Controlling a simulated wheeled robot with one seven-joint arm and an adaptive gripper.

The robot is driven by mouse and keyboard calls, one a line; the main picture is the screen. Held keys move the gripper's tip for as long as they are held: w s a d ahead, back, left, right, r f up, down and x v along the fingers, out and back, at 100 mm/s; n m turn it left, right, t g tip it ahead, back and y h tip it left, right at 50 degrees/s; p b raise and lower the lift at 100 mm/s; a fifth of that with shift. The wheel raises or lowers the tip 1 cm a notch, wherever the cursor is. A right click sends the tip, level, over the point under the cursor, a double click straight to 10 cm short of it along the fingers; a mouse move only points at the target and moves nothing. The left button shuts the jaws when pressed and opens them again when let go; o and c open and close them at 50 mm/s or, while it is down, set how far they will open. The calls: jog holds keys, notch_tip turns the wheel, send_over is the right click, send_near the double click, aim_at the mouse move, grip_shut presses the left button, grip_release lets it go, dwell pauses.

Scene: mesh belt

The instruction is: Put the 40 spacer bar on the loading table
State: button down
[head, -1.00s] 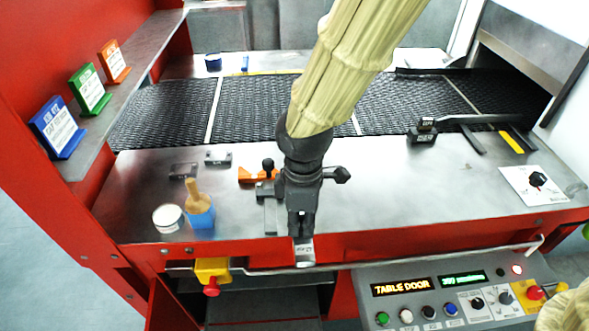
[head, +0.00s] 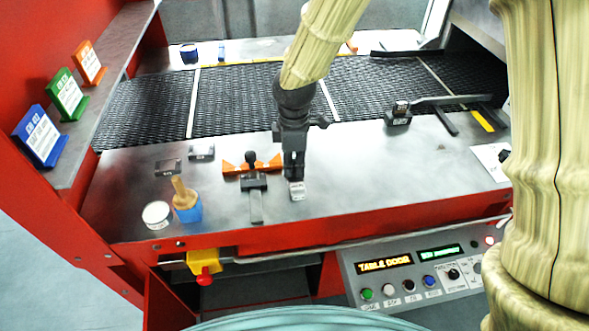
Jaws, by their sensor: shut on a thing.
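My gripper (head: 295,175) is shut on a small metallic block, the spacer bar (head: 297,191), whose pale end shows below the fingers. Its label is too small to read. The gripper points down over the front middle of the grey metal loading table (head: 370,178), to the right of an orange fixture with a dark clamp. I cannot tell whether the bar touches the table top. Two other small dark blocks, one (head: 168,167) and another (head: 202,152), lie on the table at the left.
The orange fixture (head: 237,168) stands close left of my gripper. A blue brush pot (head: 187,208) and white tin (head: 156,214) stand front left. A dark gauge (head: 398,115) lies back right. Black mesh belt (head: 240,102) runs behind.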

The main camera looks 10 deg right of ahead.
aim_at(295, 172)
jog(key=shift+w+f, duration=0.1)
jog(key=shift+w, duration=0.1)
jog(key=shift+f+p, duration=0.75)
jog(key=shift+f, duration=0.9)
jog(key=shift+d+f, duration=0.1)
jog(key=c, duration=1.3)
grip_release()
